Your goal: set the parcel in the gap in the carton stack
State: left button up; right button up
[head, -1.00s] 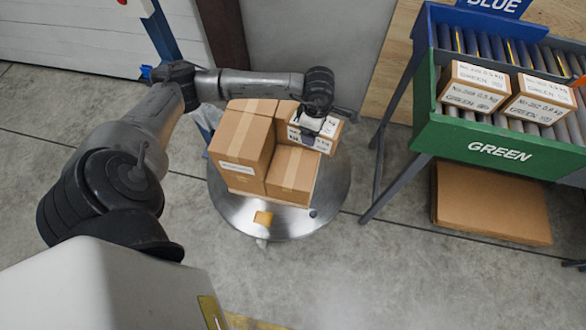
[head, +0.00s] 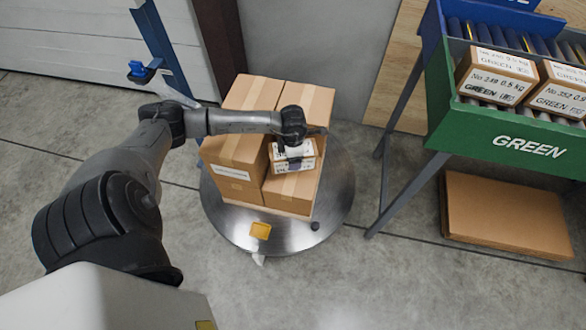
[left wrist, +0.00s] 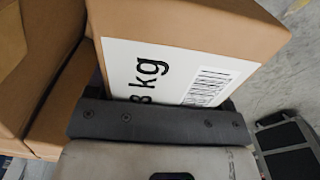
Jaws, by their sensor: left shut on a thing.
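The parcel (head: 279,167) is a small brown box with a white printed label. My left gripper (head: 295,161) is shut on it. In the left wrist view, the parcel (left wrist: 190,22) fills the upper middle above the dark gripper (left wrist: 150,118). The carton stack (head: 232,149) is several brown taped cartons on a round metal platform. The parcel is over the low front-right carton (head: 290,190), in the gap beside the taller left carton and in front of the back-right carton (head: 307,98). I cannot tell whether it touches the carton below. My right gripper is not in view.
The round platform (head: 335,205) has bare metal at its right and front, with a yellow tab (head: 261,231). A green roller rack (head: 470,140) with labelled boxes stands right. Flat cardboard (head: 505,215) lies under it. A blue post (head: 165,45) stands behind my arm.

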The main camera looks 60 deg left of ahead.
pick_arm(q)
jog(key=shift+f+b, duration=0.45)
jog(key=shift+f, duration=1)
notch_tip(320, 180, down, 3)
jog(key=shift+f+b, duration=0.2)
jog(key=shift+b, duration=0.55)
jog(key=shift+f, duration=0.15)
jog(key=o, duration=1.1)
jog(key=shift+f, duration=0.15)
